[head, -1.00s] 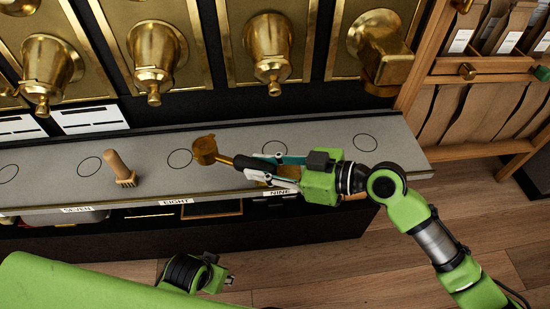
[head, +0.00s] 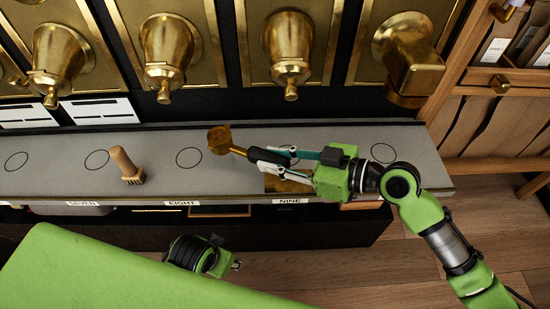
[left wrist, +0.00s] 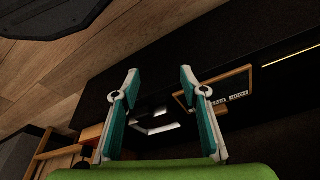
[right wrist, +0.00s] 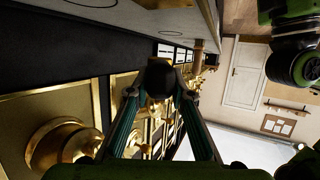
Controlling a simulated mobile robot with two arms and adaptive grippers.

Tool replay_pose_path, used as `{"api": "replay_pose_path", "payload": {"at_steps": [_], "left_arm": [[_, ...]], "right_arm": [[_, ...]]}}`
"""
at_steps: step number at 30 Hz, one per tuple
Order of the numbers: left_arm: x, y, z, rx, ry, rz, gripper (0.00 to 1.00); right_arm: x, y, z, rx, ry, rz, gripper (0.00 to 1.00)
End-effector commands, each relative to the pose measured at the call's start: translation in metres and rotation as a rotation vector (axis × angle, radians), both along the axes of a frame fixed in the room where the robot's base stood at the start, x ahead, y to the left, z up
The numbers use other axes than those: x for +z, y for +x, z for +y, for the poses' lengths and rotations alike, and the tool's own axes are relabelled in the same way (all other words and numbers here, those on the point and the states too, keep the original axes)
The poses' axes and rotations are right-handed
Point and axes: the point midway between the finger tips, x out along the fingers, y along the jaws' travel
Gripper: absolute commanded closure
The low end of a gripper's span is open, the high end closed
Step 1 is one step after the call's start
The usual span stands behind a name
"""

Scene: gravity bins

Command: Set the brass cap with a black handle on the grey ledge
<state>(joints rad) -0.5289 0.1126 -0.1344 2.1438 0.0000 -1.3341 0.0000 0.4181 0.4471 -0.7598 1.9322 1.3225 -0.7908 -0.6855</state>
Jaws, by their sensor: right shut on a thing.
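The brass cap (head: 219,138) has a round cup-like end, and its black handle (head: 262,155) is between the fingers of my right gripper (head: 276,160). That gripper is shut on the handle. The handle's dark end also shows between its fingertips in the right wrist view (right wrist: 160,77). The cap is over the grey ledge (head: 60,181), right of a drawn circle. I cannot tell how far it is above the surface. My left gripper (head: 236,265) is low in front of the ledge. In the left wrist view its fingers (left wrist: 160,80) are apart and empty.
A wooden-handled brush (head: 126,166) stands on the ledge, left of the cap. Several drawn circles mark the ledge. Brass dispensers (head: 289,48) hang above its back. A brass-coloured patch (head: 284,184) lies below my right gripper near the NINE label. Wooden shelving (head: 490,105) stands at right.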

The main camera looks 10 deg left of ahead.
Motion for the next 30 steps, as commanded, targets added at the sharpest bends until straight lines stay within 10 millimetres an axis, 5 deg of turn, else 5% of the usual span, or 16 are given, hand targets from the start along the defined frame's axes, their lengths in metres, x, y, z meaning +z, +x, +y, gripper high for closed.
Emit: {"api": "replay_pose_path", "payload": {"at_steps": [19,30], "left_arm": [[0.076,-0.015,0.004,0.005,-0.002,-0.042,0.60],[0.070,0.027,-0.009,-0.008,-0.037,-0.209,0.60]], "right_arm": [[-0.028,0.000,0.000,-0.001,0.002,-0.001,1.00],[-0.049,0.000,0.000,-0.001,0.002,-0.001,1.00]]}}
